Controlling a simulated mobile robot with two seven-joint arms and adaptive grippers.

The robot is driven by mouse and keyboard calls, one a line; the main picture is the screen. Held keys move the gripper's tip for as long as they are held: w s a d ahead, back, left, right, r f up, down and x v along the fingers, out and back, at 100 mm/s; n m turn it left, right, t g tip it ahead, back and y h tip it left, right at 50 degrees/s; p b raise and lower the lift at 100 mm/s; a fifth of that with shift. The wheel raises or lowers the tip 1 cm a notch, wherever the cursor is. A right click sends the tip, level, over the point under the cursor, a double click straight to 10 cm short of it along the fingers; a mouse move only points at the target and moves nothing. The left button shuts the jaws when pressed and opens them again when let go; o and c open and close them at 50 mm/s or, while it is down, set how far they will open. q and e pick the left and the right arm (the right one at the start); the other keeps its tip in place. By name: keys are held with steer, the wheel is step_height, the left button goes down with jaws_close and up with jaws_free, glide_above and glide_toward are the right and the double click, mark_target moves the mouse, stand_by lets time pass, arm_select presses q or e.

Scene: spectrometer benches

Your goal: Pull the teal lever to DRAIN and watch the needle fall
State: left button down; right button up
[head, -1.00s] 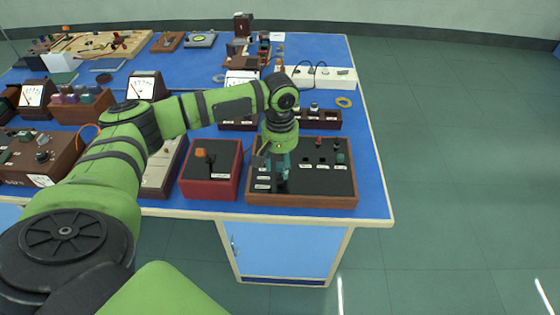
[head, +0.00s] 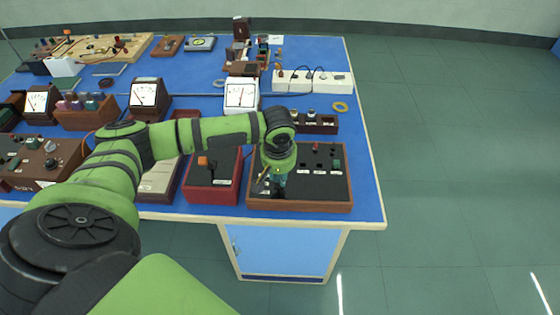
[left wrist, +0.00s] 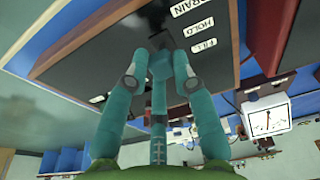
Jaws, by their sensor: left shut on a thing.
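The lever panel (head: 330,190) is a wood-framed box with a black top at the bench's near right corner. My left gripper (head: 275,185) is over its left part. In the left wrist view its teal fingers (left wrist: 160,78) are shut on the teal lever (left wrist: 160,62), which is mostly hidden between the fingertips. The labels DRAIN (left wrist: 187,7), HOLD (left wrist: 199,27) and FILL (left wrist: 204,46) stand in a row beside it. I cannot tell which label the lever lines up with. A white meter (head: 241,95) behind the panel has its needle near mid-scale. My right gripper is out of view.
A red box with an orange-tipped lever (head: 203,162) stands close to the panel's left. Other meters and boxes fill the left bench. The floor at right is clear.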

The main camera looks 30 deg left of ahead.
arm_select(q)
steer(key=shift+s+d+f+t+y+p, duration=0.2)
steer(key=shift+s+t+y+p, duration=0.25)
steer(key=shift+s+p, duration=0.25)
steer(key=shift+s+d+f+t+y+p, duration=0.2)
steer(key=shift+s+f+t+y+p, duration=0.2)
steer(key=shift+t+p, duration=0.35)
steer(key=shift+f, duration=0.1)
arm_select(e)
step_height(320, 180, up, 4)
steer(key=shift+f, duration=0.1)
arm_select(q)
steer(key=shift+s+f, duration=0.1)
steer(key=shift+s, duration=0.05)
steer(key=c, duration=1.1)
jaws_free()
steer(key=shift+t, duration=0.3)
steer(key=shift+r, duration=0.4)
steer(key=v, duration=1.1)
steer(key=shift+s+d+r, duration=0.15)
steer(key=shift+d, duration=0.25)
